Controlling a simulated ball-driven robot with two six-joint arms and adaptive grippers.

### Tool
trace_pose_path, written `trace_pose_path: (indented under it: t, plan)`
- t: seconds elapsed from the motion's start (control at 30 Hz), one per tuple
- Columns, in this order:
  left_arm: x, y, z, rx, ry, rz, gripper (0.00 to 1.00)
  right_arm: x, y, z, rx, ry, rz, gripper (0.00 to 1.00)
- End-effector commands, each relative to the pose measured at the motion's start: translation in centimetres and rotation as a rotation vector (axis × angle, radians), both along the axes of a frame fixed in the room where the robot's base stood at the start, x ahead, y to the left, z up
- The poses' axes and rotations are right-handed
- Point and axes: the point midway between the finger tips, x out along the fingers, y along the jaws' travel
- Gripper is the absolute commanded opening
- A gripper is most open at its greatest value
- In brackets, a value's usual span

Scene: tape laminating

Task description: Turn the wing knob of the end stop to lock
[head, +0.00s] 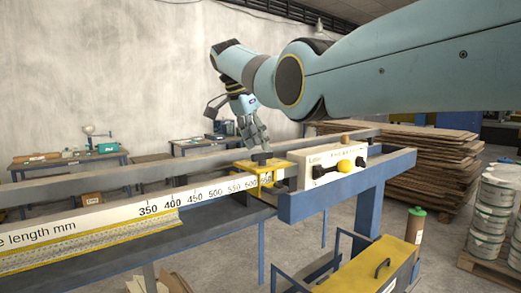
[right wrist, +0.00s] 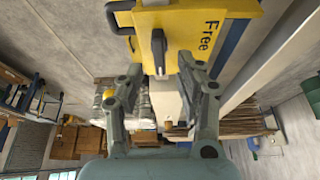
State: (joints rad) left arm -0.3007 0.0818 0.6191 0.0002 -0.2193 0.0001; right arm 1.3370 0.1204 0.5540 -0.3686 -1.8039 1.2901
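The yellow end stop (head: 268,178) sits on the rail beside the length scale, near the scale's high end. Its dark wing knob (head: 262,156) is on top. In the right wrist view the end stop (right wrist: 215,12) carries the word "Free" and a black handle, and the wing knob (right wrist: 158,45) points along the picture's vertical. My right gripper (head: 256,142) is just above the knob, pointing down. In the right wrist view the gripper (right wrist: 160,68) is open, with a finger on each side of the knob's near end and gaps visible. My left gripper is out of view.
The scale (head: 110,223) runs left.

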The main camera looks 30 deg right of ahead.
Motion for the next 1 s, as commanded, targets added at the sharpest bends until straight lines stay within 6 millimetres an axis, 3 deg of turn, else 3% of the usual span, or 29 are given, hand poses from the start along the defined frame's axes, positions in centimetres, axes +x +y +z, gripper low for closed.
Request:
trace_pose_path:
  t: [0.2, 0.4, 1.0]
  plan:
    - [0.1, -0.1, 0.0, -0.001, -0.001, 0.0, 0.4, 0.0, 2.0, 4.7, 0.0, -0.003, 0.002, 0.37]
    - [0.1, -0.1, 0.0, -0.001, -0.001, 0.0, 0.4, -0.1, 3.1, 7.4, 0.0, -0.001, 0.001, 0.37]
    - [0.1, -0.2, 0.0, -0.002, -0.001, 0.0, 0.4, -0.2, 3.4, 8.1, 0.0, 0.0, 0.001, 0.37]
